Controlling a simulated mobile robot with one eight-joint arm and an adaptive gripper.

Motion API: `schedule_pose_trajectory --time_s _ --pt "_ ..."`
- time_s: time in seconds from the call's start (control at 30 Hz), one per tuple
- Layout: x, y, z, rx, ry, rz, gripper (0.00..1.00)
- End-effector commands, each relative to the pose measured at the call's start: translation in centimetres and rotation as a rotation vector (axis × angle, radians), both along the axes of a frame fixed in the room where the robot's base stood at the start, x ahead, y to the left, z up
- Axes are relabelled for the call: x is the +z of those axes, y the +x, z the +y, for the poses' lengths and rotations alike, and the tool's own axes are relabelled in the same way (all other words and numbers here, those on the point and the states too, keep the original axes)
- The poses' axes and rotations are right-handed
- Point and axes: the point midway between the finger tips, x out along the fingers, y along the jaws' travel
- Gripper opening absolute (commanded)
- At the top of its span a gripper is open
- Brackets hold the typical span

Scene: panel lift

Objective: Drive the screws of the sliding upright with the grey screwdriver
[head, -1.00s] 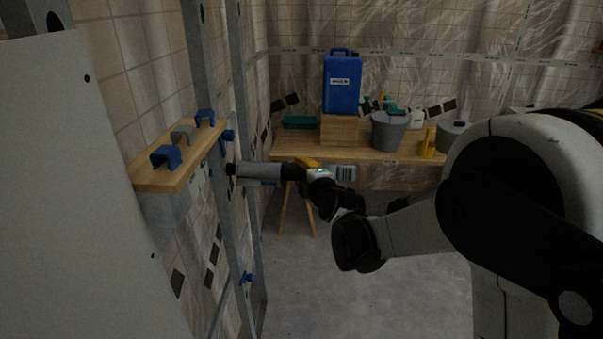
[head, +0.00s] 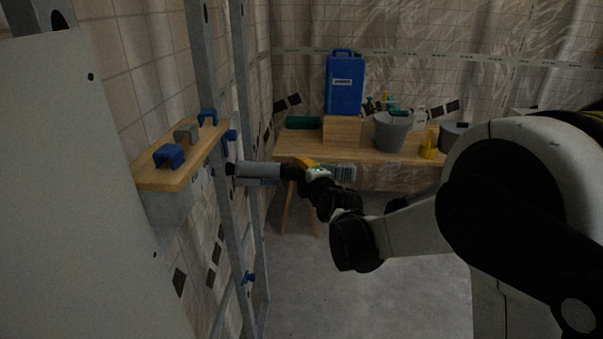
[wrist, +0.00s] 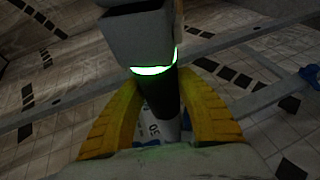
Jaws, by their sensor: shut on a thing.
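The grey screwdriver (head: 262,171) lies level in my gripper (head: 304,168), its tip pointing left at the metal uprights. In the wrist view, the yellow fingers of my gripper (wrist: 163,115) are shut around its dark handle (wrist: 162,92), with a green glowing ring above. The tip end is beside the near metal upright (head: 212,90); I cannot tell whether it touches a screw. A second upright (head: 240,75) stands just behind. Blue screw knobs show on the frame, one high (head: 230,135) and one low (head: 249,278).
A wooden shelf (head: 150,172) with two blue clips (head: 169,156) and a grey one (head: 186,133) juts out at left. A white panel (head: 80,200) stands at far left. A bench (head: 300,147) at the back holds a blue canister (head: 344,84) and a grey bucket (head: 392,131). The middle floor is clear.

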Motion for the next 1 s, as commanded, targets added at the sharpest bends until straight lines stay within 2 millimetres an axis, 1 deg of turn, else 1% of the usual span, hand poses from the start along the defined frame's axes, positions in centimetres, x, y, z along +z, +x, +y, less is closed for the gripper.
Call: schedule_pose_trajectory --time_s 0.8,1.0 --pt "0.1 0.0 1.2 0.001 0.003 -0.002 0.00" --pt "0.1 0.0 1.2 0.001 0.003 -0.002 0.00"
